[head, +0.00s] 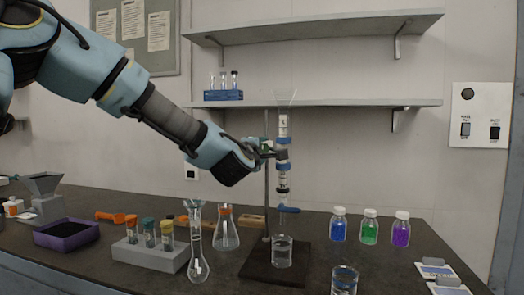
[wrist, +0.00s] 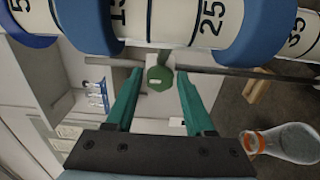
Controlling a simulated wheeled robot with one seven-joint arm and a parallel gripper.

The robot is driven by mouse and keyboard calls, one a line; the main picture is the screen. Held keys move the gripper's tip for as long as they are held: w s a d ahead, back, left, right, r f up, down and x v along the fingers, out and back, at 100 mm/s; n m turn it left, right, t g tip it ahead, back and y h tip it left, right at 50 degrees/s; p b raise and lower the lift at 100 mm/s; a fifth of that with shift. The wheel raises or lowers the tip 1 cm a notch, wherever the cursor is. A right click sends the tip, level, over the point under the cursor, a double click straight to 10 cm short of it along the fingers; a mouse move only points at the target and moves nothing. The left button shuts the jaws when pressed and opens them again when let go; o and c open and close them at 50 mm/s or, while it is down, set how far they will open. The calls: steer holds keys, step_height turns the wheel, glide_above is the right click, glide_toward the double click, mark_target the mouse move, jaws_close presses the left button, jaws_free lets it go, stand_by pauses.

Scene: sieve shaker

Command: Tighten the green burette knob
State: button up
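The green burette knob (wrist: 160,78) shows in the wrist view as a small green disc with a pale mark at its centre. My gripper (wrist: 160,71) is open, with one teal finger on each side of the knob and a visible gap to both. The burette (wrist: 180,20), a white graduated tube with blue bands, crosses the top of the wrist view. In the head view the burette (head: 283,165) stands upright, and my gripper (head: 260,148) is level with its upper part, just left of it. The knob is hard to make out there.
A stand rod (head: 266,190) rises from a dark base (head: 275,265), which carries a beaker (head: 282,252) below the burette. Flasks (head: 226,232) and a vial rack (head: 150,254) stand to the left. Capped bottles (head: 370,228) stand right. A shelf (head: 350,103) hangs behind.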

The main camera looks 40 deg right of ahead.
jaws_close()
steer(key=shift+m, duration=0.3)
steer(key=m+b, duration=0.2)
steer(key=m, duration=0.1)
steer(key=shift+f+b, duration=0.1)
steer(key=shift+b, duration=0.25)
steer(key=shift+m+b, duration=0.65)
steer(key=shift+m, duration=0.45)
steer(key=shift+o, duration=1.8)
jaws_free()
